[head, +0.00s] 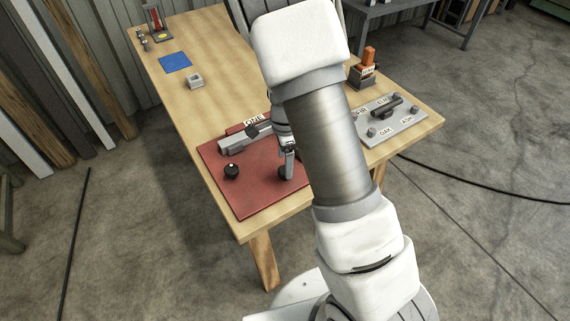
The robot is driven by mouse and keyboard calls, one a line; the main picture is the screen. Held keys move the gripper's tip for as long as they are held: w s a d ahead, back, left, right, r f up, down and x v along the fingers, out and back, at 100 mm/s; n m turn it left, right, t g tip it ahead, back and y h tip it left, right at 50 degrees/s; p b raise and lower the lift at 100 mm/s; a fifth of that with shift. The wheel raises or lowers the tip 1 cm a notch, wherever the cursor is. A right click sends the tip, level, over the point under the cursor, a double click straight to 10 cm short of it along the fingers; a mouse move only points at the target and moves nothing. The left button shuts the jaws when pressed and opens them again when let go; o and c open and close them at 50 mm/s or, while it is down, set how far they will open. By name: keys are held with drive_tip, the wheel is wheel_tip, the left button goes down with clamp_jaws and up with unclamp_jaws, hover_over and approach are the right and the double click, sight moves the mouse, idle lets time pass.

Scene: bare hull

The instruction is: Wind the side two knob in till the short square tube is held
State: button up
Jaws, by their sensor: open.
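A red plate (240,198) lies on the near end of the wooden table. On it sits a light grey bar-like fixture (240,141) with a dark part near a label reading ONE (255,121). A black knob (232,172) with a pale mark stands at the plate's left. My gripper (287,172) points down at the plate's right, open, at a second dark round part that it mostly hides. I cannot tell if they touch. No label for side two shows. A small grey hollow block (194,82), perhaps the short square tube, lies farther back, apart from the fixture.
A grey panel (405,128) with labelled knobs and a dark handle lies right of my arm. Behind it stands a dark holder with an orange object (369,57). A blue square (175,62) and a small red-and-grey stand (155,22) are at the far left.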

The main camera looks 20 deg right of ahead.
wheel_tip(320, 180, up, 14)
drive_tip(key=p, duration=0.1)
drive_tip(key=shift+r+p, duration=0.2)
drive_tip(key=shift+p, duration=0.2)
drive_tip(key=s+r+n+t, duration=0.2)
drive_tip(key=s+r+n, duration=0.6)
drive_tip(key=s+n, duration=0.1)
drive_tip(key=s+r+n+t, duration=0.3)
drive_tip(key=s+r+n, duration=0.5)
drive_tip(key=s, duration=0.3)
drive_tip(key=shift+s+n+t, duration=0.3)
drive_tip(key=shift+n, duration=0.2)
idle(0.6)
